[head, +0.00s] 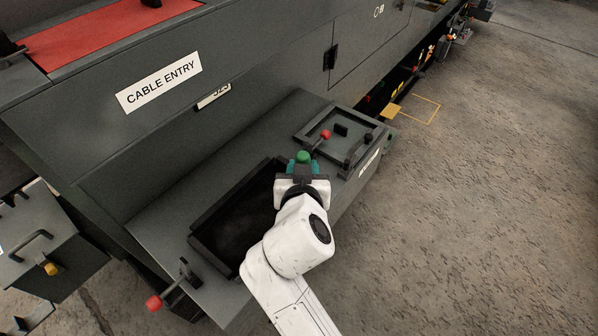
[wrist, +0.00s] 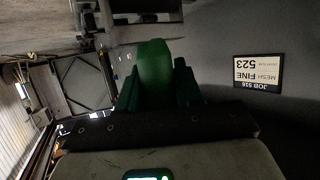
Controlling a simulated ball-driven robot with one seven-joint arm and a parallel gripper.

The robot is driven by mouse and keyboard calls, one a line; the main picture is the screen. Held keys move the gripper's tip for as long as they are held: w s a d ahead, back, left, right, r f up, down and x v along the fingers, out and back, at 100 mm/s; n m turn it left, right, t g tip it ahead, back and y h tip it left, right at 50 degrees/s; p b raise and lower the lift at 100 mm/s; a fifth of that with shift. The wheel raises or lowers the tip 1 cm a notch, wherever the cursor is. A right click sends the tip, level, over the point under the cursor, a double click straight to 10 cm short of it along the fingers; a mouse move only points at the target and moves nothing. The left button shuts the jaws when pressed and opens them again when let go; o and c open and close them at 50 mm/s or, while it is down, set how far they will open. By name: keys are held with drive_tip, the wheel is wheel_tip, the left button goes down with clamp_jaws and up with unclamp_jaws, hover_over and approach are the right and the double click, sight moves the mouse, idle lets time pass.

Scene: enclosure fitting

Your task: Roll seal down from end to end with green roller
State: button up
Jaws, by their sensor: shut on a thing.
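My gripper (head: 302,172) is over the grey ledge, at the right end of a dark rectangular opening. It is shut on the green roller (head: 303,157), whose rounded green top stands up between the fingers. In the wrist view the green roller (wrist: 155,68) is upright between the dark green finger pads. The dark opening (head: 205,233) has a raised black rim, partly hidden by my arm. I cannot pick out the seal as a separate strip, nor tell whether the roller touches the rim.
A square framed hatch (head: 309,137) with a red-knobbed lever (head: 325,134) lies just beyond my gripper. Another red-knobbed lever (head: 154,302) stands at the ledge's near end. A grey box (head: 45,245) is at left. A job label (wrist: 258,72) is on the grey wall.

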drive_tip(key=shift+w+d+f, duration=0.1)
drive_tip(key=shift+w+d, duration=0.25)
drive_tip(key=shift+w, duration=0.05)
drive_tip(key=shift+w+d, duration=1)
drive_tip(key=shift+w, duration=0.25)
idle(0.4)
wheel_tip(320, 180, up, 7)
drive_tip(key=p, duration=0.5)
idle(1.1)
